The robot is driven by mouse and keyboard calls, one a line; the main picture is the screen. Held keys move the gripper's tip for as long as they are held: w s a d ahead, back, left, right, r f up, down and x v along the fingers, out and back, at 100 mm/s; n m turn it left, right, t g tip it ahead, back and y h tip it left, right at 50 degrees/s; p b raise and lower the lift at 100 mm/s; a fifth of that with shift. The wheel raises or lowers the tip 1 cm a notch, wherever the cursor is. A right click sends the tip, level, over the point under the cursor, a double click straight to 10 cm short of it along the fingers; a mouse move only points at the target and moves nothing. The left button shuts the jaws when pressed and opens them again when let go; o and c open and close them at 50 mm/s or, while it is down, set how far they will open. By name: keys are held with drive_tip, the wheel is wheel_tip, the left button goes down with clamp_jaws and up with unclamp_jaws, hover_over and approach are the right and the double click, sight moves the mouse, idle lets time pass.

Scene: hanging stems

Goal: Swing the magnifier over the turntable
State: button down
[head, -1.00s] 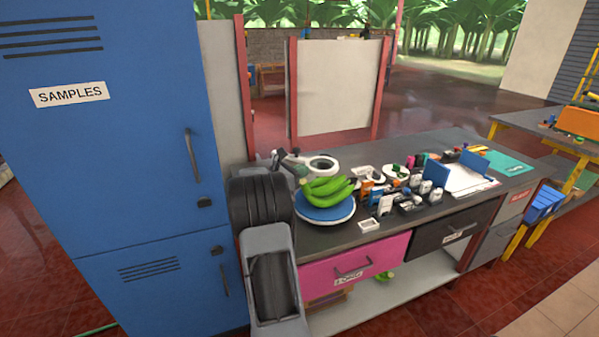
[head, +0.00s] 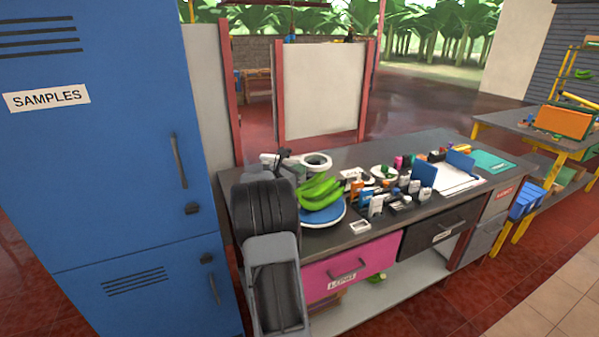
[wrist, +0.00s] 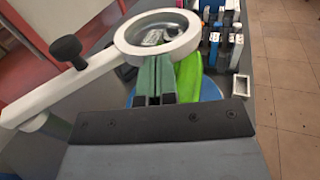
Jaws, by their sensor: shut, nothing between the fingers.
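The magnifier's white ring (head: 316,161) shows behind the bananas and the turntable in the head view. In the wrist view, the ring (wrist: 118,38) and its white arm, with a black knob, cross the upper left. The blue turntable (head: 322,216) has a pale rim and carries green bananas (head: 318,192). In the wrist view, a blue part of the turntable (wrist: 211,90) shows beside the bananas, below and right of the ring. My gripper (wrist: 155,60) is shut and empty, its greenish fingertips at the ring's near rim; I cannot tell whether they touch. My arm hides part of the bench's left end.
Small boxes and bottles (head: 375,205) crowd the bench right of the turntable. A small white tray (head: 360,227) lies near the front edge. A clipboard (head: 455,180) lies farther right. A tall blue cabinet (head: 110,150) stands close on the left.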

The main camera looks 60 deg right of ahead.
drive_tip(key=s+b+v, duration=0.2)
drive_tip(key=s+v, duration=0.1)
drive_tip(key=v, duration=1)
drive_tip(key=shift+w+a, duration=0.55)
drive_tip(key=shift+a, duration=0.1)
drive_tip(key=s+a+f+m+y, duration=0.5)
drive_tip(key=a+f+m+y, duration=0.3)
drive_tip(key=a+f+m, duration=0.15)
drive_tip(key=s+a+r+m+t+y+p, duration=0.1)
drive_tip(key=a+y, duration=0.4)
drive_tip(key=a, duration=0.8)
drive_tip(key=s+a+r+m+t+y+p, duration=0.1)
drive_tip(key=s+a+r+m+t+y, duration=0.1)
drive_tip(key=a, duration=1.2)
drive_tip(key=s+m+t+y, duration=0.1)
drive_tip(key=m+t+y, duration=0.1)
drive_tip(key=m+t, duration=0.1)
drive_tip(key=shift+r+t+y, duration=0.15)
drive_tip(key=shift+t+y, duration=0.25)
drive_tip(key=shift+t, duration=0.3)
